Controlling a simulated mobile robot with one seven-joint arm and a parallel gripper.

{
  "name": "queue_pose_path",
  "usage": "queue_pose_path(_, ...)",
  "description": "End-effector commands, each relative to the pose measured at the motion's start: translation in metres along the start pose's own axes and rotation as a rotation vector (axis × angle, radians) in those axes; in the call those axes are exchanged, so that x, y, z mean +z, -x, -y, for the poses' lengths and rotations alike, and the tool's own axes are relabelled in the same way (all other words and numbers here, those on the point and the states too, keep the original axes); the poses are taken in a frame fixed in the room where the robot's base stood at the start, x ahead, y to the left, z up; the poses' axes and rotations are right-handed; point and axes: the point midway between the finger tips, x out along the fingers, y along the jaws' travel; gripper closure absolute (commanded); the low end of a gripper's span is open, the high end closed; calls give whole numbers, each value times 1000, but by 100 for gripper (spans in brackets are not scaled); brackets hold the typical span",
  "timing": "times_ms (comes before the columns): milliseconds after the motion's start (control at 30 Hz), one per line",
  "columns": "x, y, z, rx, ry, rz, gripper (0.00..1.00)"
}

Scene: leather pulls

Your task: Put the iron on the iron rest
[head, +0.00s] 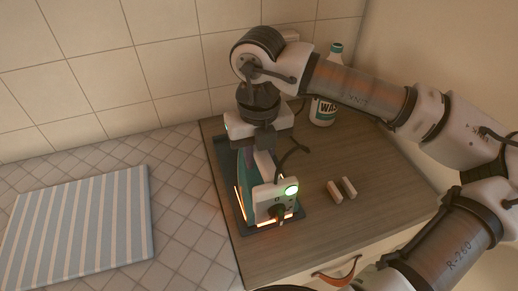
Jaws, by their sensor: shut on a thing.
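In the head view the iron (274,198) has a teal and purple body, a pale heel with a green light and a dark knob, and a black cord curling at its right. My gripper (260,148) comes down from above and is shut on the iron; the fingertips are mostly hidden. The iron is over the iron rest (293,221), a dark flat tray with glowing orange lines along its edges. I cannot tell whether the iron touches the rest. My wrist and the iron hide the middle and back of the rest.
A white bottle with a teal cap (325,98) stands behind, near my arm. A blue-striped pad (80,225) lies on the tiles at left. A leather pull (335,272) hangs at the front.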

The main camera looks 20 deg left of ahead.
Motion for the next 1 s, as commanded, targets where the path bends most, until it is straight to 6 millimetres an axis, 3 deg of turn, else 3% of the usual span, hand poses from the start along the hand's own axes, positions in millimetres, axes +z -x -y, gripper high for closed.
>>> queue_pose_path(133, 0, -2, 0, 0, 0, 2, 99)
queue_pose_path(167, 0, -3, 0, 0, 0, 0, 73)
queue_pose_path(333, 0, -2, 0, 0, 0, 0, 53)
queue_pose_path(733, 0, 5, 0, -1, -1, 1, 53)
queue_pose_path(1000, 1, 58, 0, -2, -2, 3, 53)
